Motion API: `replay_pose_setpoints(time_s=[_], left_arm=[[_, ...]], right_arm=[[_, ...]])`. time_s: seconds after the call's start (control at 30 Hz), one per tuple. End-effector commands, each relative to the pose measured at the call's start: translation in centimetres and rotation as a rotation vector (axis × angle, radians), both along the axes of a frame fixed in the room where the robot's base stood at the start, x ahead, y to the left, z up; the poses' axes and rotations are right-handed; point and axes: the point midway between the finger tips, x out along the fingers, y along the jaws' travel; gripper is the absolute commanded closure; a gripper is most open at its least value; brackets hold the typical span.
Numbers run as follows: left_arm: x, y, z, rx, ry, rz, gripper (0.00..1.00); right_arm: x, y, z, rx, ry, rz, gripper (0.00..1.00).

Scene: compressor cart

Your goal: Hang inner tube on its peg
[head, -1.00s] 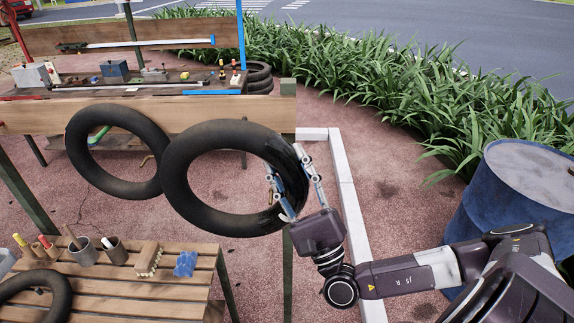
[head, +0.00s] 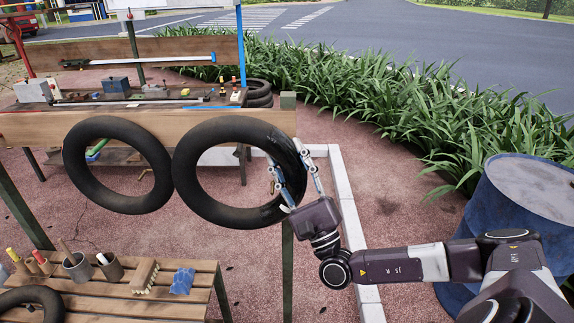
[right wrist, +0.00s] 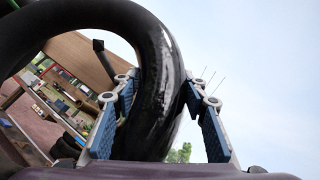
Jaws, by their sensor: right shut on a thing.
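My right gripper (head: 291,180) is shut on the right rim of a black inner tube (head: 186,190). In the right wrist view the tube (right wrist: 157,85) passes between my two blue-padded fingers (right wrist: 160,125). The held tube stands roughly upright, its top overlapping the wooden board in the head view. A second black tube (head: 75,178) is upright at the board to its left, close beside it. A dark peg-like rod (right wrist: 99,46) shows within the tube's opening in the right wrist view; I cannot tell whether the tube is around it. My left gripper is out of view.
The wooden board (head: 30,128) fronts a bench with tools. A blue barrel (head: 510,215) stands at right. Stacked tyres (head: 259,92) lie behind.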

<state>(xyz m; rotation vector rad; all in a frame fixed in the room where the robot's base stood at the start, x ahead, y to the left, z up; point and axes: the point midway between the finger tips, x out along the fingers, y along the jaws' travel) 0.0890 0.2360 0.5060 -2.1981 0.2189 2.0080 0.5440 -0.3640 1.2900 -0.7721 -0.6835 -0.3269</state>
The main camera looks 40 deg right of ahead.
Motion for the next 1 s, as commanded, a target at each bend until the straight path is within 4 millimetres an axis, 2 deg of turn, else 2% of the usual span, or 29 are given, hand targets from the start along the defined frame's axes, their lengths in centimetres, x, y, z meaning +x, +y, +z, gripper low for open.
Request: replay_pose_setpoints(time_s=[1.0], left_arm=[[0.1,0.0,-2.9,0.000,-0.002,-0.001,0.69]], right_arm=[[6.5,-5.0,-0.3,0.000,-0.006,-0.002,0.81]])
